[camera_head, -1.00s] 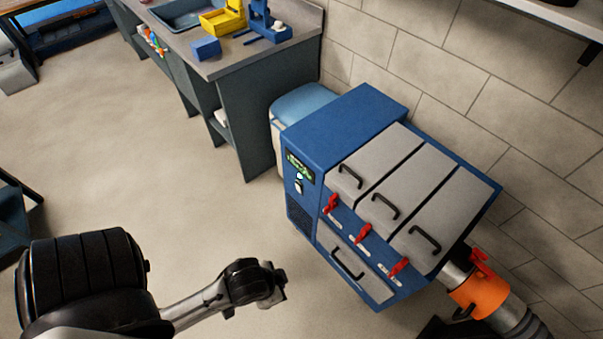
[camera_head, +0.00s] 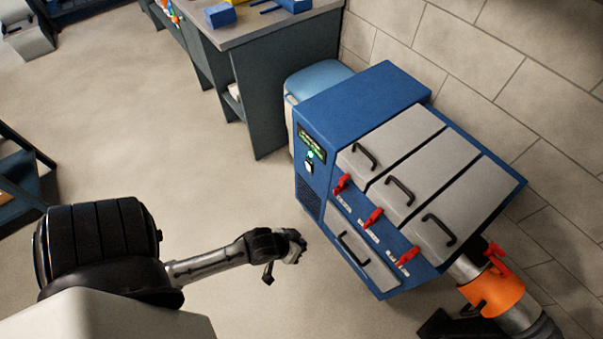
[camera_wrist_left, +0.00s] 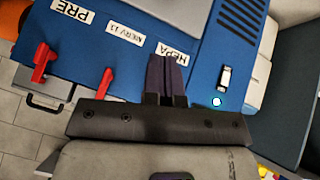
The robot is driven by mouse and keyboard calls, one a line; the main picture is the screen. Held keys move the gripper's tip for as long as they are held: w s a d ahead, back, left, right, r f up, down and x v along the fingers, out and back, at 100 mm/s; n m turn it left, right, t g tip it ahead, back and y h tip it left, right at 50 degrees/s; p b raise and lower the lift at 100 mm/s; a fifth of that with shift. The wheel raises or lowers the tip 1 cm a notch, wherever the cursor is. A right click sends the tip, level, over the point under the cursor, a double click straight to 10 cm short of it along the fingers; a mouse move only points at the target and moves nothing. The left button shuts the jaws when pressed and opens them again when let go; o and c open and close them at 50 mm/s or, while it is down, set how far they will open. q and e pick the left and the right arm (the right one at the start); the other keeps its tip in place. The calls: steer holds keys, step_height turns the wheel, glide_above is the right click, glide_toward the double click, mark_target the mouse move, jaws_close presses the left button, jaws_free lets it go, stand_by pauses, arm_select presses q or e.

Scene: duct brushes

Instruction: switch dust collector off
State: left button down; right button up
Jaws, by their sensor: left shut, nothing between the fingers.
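The dust collector (camera_head: 350,105) is a blue cabinet with grey doors against the wall. Its narrow left face carries a lit green display (camera_head: 311,143) and a small white rocker switch (camera_head: 309,167). My left gripper (camera_head: 298,246) is shut and empty, in front of the cabinet and below the switch in the head view. In the left wrist view, the shut left gripper (camera_wrist_left: 168,62) points at the blue panel, beside the HEPA label. The switch (camera_wrist_left: 225,78) lies to the right of the fingers, apart from them, with a glowing round light (camera_wrist_left: 217,101) beside it. My right gripper is out of view.
Red latch handles (camera_head: 374,217) and black door handles (camera_head: 399,190) stick out from the cabinet. An orange hose collar (camera_head: 492,290) joins its lower right. A workbench (camera_head: 275,80) and a blue-lidded bin (camera_head: 318,77) stand behind. Open floor lies to the left.

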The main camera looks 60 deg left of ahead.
mark_target(307, 165)
arm_select(q)
steer(key=w+a+f+n+t+b, duration=0.3)
steer(key=a+f+n, duration=0.15)
steer(key=f, duration=0.25)
steer(key=a+f+n+t+y+b, duration=0.1)
steer(key=a+n+t+b, duration=0.1)
steer(key=a, duration=0.5)
steer(key=a+f+n+t+y+b, duration=0.1)
steer(key=a+f+n+t+b, duration=0.1)
steer(key=a+n, duration=0.3)
steer(key=a+f+n+t+y+b, duration=0.1)
steer(key=a+f+n+t+b, duration=0.1)
steer(key=a, duration=0.8)
steer(key=n+t+b, duration=0.1)
steer(key=n+t, duration=0.1)
steer(key=shift+a+f+t, duration=0.15)
steer(key=shift+t, duration=0.15)
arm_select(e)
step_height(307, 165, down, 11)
arm_select(q)
steer(key=shift+w, duration=0.15)
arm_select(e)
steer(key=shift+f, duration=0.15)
